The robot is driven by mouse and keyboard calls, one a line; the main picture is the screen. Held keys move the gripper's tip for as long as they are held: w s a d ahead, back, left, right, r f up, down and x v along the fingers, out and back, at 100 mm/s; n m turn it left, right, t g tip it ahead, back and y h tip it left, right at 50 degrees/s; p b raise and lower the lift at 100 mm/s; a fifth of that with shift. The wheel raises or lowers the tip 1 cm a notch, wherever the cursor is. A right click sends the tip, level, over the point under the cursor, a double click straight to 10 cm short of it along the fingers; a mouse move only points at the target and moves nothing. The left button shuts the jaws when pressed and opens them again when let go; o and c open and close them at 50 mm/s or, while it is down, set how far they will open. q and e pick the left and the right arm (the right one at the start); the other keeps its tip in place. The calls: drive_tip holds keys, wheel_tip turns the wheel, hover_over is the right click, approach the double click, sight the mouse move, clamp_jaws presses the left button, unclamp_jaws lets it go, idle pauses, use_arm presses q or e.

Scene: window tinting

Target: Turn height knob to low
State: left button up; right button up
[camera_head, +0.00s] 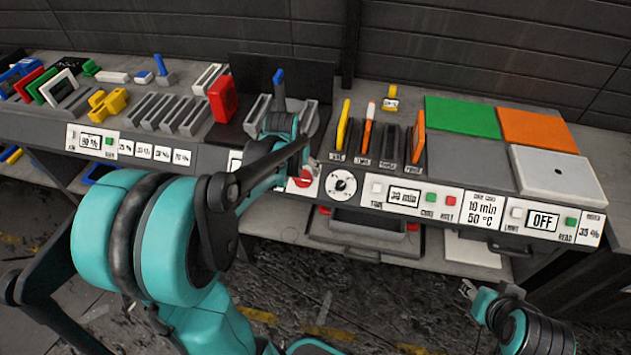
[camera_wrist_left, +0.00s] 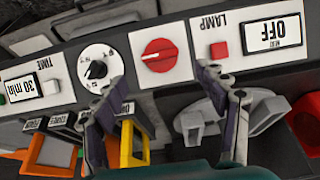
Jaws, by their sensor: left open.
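Two rotary knobs sit on the bench's front panel. The red knob (camera_wrist_left: 159,55) is on a white plate and also shows, partly covered, in the head view (camera_head: 303,179). Beside it is a black-and-white dial knob (camera_wrist_left: 97,70), seen in the head view (camera_head: 342,184) to the right of the red one. I cannot read which is the height knob. My left gripper (camera_wrist_left: 158,80) is open and empty, its fingertips either side of the red knob in the wrist view; contact cannot be told. It shows small in the head view (camera_head: 311,160). My right gripper (camera_head: 468,289) hangs low at right, apart from the panel.
The panel also holds a "30 min" display (camera_wrist_left: 20,88), a red lamp button (camera_wrist_left: 220,50) and an "OFF" display (camera_wrist_left: 272,33). Upright yellow and orange pieces (camera_head: 343,125) stand in slots just behind. Green (camera_head: 462,116) and orange sheets lie farther right.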

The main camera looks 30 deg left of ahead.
sight(302, 177)
use_arm(q)
drive_tip(key=b+x, duration=0.2)
drive_tip(key=x, duration=0.4)
drive_tip(key=shift+w+a+f, duration=0.1)
drive_tip(key=shift+w+f, duration=0.1)
drive_tip(key=shift+f, duration=0.15)
drive_tip(key=c, duration=1.1)
